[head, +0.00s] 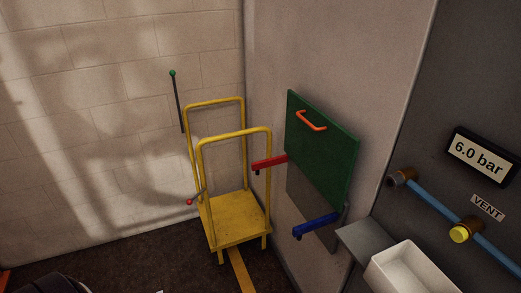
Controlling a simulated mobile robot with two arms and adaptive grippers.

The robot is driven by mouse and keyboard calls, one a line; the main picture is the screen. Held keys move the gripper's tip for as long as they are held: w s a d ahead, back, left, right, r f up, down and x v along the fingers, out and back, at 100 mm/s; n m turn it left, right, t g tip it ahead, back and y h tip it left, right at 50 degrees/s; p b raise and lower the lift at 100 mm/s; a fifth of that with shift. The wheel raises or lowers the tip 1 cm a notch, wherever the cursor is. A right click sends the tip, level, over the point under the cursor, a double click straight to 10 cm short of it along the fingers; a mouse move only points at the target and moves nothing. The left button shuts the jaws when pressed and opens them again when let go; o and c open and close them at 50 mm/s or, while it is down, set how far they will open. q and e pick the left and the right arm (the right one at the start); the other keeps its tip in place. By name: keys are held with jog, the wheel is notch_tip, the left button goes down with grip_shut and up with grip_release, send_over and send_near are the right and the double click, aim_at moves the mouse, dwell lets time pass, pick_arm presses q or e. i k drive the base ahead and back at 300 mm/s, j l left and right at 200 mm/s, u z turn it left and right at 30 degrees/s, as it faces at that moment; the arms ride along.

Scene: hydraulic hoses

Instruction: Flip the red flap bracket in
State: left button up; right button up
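The red flap bracket (269,163) is a short bar that sticks out from the left edge of a green panel (322,150) at the grey wall. It has a small dark piece under its outer end. The green panel is raised and has an orange handle (312,121) near its top. A blue bracket (316,225) sticks out lower down, in front of a grey plate (308,205) below the panel. Neither of my grippers shows in the head view.
A yellow cart (234,218) with tall rails stands just left of the red bracket. A white bin (414,270) and a grey ledge (366,240) are at the lower right. A blue hose (437,205) with a yellow-capped fitting (461,234) runs along the right wall.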

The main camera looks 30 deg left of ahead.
aim_at(256, 166)
jog(key=j+z, duration=0.25)
jog(key=j, duration=0.5)
jog(key=i+j+z, duration=0.1)
jog(key=j+z, duration=0.15)
jog(key=j, duration=0.55)
jog(key=k+j+z, duration=0.1)
jog(key=j+z, duration=0.15)
jog(key=j, duration=0.5)
jog(key=k+j+z, duration=0.1)
jog(key=j+z, duration=0.15)
jog(key=j, duration=0.5)
jog(key=j+z, duration=0.35)
jog(key=j, duration=0.85)
jog(key=k+j+z, duration=0.1)
jog(key=j+z, duration=0.2)
jog(key=j, duration=0.85)
